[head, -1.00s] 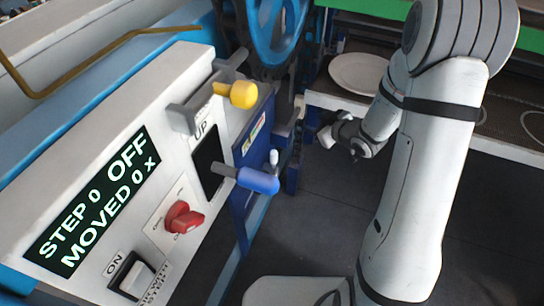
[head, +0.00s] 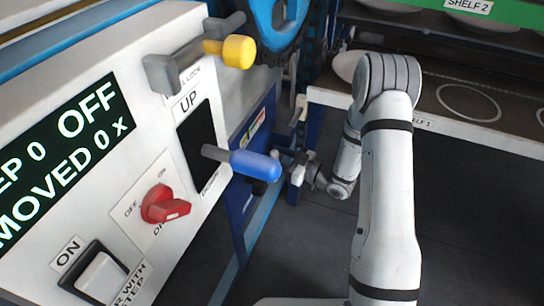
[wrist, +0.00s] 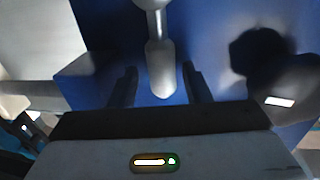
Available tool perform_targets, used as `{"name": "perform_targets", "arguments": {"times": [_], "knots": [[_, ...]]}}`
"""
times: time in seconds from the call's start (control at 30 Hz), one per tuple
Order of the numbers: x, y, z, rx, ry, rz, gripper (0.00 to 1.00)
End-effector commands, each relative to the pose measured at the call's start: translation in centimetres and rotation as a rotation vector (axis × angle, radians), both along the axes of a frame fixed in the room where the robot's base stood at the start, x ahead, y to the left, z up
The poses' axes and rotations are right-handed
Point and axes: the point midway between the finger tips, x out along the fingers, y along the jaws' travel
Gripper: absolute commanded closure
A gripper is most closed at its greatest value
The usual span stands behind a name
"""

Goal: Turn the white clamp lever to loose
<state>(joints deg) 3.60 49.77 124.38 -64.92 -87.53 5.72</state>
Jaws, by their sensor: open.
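The white clamp lever (wrist: 160,68) hangs down in front of a blue panel in the wrist view. Its rounded end lies between the two dark fingers of my gripper (wrist: 158,76). The fingers are open, with a gap on each side of the lever. In the head view my gripper (head: 287,163) is beside the blue panel, partly hidden behind the blue handle (head: 254,165). The lever is mostly hidden there, and I cannot make out its angle.
The control panel carries a yellow-knobbed lever (head: 238,51), a red switch (head: 163,205) and a white rocker switch (head: 101,277). A blue wheel (head: 277,22) is behind it. A shelf (head: 447,125) stands at the back right. The dark floor (head: 470,220) is clear.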

Motion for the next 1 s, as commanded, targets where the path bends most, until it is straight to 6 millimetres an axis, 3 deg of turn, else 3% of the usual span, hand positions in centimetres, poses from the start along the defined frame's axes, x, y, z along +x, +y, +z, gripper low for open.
{"name": "perform_targets", "arguments": {"times": [0.4,0.9,1.0], "knots": [[0.51,0.94,0.03,0.0,0.0,-0.001,0.57],[0.59,0.85,0.03,-0.001,-0.001,-0.004,0.98],[0.63,0.82,0.04,-0.001,-0.001,-0.005,1.0]]}}
